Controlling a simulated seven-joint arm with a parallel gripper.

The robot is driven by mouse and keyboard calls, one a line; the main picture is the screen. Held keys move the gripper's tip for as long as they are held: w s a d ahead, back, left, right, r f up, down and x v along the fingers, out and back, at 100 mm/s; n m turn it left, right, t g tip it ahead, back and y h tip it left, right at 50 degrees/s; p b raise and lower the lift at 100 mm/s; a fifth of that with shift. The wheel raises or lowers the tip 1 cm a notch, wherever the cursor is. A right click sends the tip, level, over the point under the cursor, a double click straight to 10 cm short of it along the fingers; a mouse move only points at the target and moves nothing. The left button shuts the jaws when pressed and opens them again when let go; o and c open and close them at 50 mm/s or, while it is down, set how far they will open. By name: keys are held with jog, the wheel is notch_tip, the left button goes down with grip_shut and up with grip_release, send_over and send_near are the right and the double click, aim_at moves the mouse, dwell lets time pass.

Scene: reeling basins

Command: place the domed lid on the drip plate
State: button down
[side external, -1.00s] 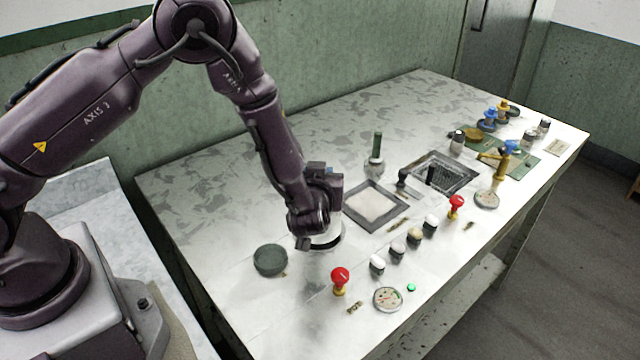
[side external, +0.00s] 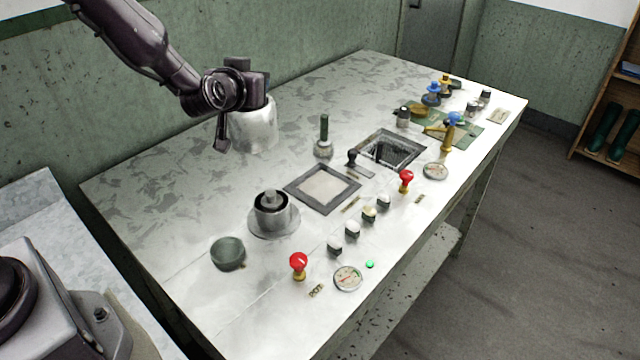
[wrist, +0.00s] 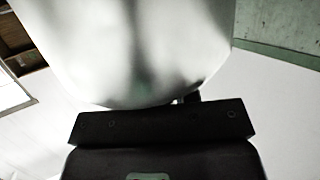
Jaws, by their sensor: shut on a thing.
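The domed lid (side external: 254,128) is a large pale metal cover, held by my gripper (side external: 240,102) above the back left of the table. My gripper is shut on it; the contact is partly hidden. In the wrist view the lid (wrist: 125,50) fills the upper middle, against the dark jaw (wrist: 160,125) of my gripper. No task object is labelled as the drip plate; a round dark green dish (side external: 228,254) at the front left may be it. The dish looks empty and is apart from the lid, which is behind it.
A framed square panel (side external: 321,189), a green-handled tool (side external: 324,140), red knobs (side external: 298,262) and several small knobs are to the right. The back left tabletop is clear.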

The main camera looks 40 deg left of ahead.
jog(key=m+h, duration=0.1)
jog(key=d+m+t+h, duration=0.1)
jog(key=shift+w+r+h, duration=0.2)
jog(key=shift+r+h, duration=0.2)
jog(key=s+d+f+m+h, duration=0.2)
jog(key=s+d+m+h, duration=0.1)
jog(key=d+m+h, duration=0.45)
jog(key=w+d+f, duration=0.1)
jog(key=w+f, duration=1.2)
jog(key=w, duration=0.1)
jog(key=shift+f+h, duration=0.2)
jog(key=shift+h, duration=0.25)
jog(key=shift+f, duration=0.2)
jog(key=c, duration=0.9)
grip_release()
jog(key=shift+o, duration=0.2)
